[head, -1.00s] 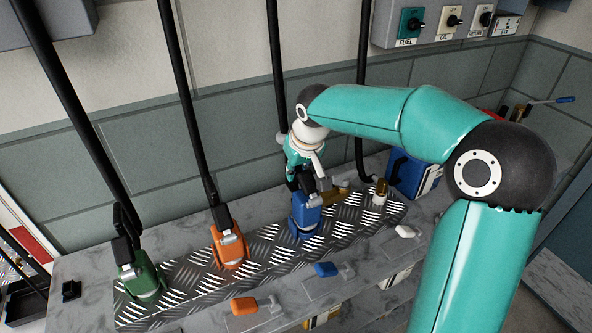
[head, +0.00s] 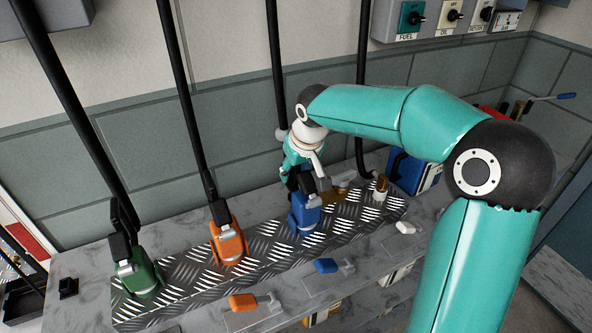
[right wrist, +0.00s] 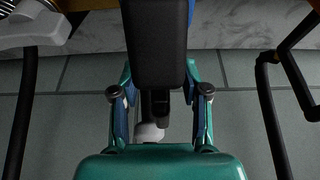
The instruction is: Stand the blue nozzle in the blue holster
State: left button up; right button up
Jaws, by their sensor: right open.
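The blue nozzle (head: 304,215) stands upright on the metal tread plate, with a black grip and grey parts on top. The blue holster cannot be told apart from it here; my gripper and the nozzle hide part of that spot. My right gripper (head: 305,181) is directly above and behind the blue body, its fingers pointing down. In the right wrist view the gripper (right wrist: 160,80) is open, with one finger on each side of a black grip (right wrist: 155,45); a little blue shows beyond it. Contact cannot be told. My left gripper is not in view.
An orange nozzle (head: 228,243) and a green nozzle (head: 138,276) stand to the left on the tread plate (head: 185,290). A white and brass fitting (head: 380,190) stands to the right. Black hoses hang behind. A blue box (head: 405,170) is at the back right.

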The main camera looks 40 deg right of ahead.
jog(key=v, duration=1.2)
dwell(0.3)
